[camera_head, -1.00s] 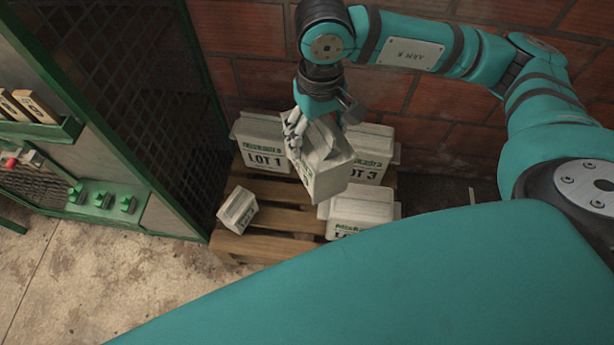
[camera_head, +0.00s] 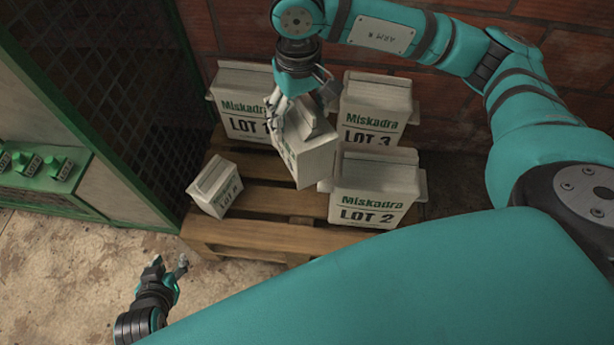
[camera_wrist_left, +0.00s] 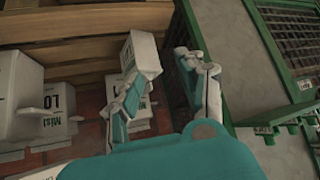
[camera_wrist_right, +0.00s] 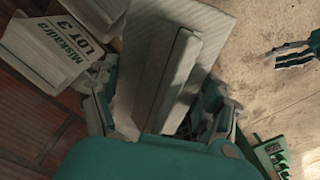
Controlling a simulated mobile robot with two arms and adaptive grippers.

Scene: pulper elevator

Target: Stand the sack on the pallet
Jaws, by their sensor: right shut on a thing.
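A white sack (camera_head: 308,158) hangs tilted above the middle of the wooden pallet (camera_head: 250,231). My right gripper (camera_head: 303,118) is shut on its top; the right wrist view shows the sack (camera_wrist_right: 170,60) between the fingers. I cannot tell whether the sack touches its neighbours. My left gripper (camera_head: 168,268) is open and empty, low over the floor left of the pallet's front. In the left wrist view, its spread fingers (camera_wrist_left: 165,85) appear near a small white sack (camera_wrist_left: 142,52).
Sacks LOT 1 (camera_head: 240,105), LOT 3 (camera_head: 375,108) and LOT 2 (camera_head: 374,190) stand on the pallet. A smaller sack (camera_head: 215,188) leans at its left. A brick wall (camera_head: 480,70) is behind; a green mesh cage (camera_head: 110,90) is at left. The pallet's front middle is bare.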

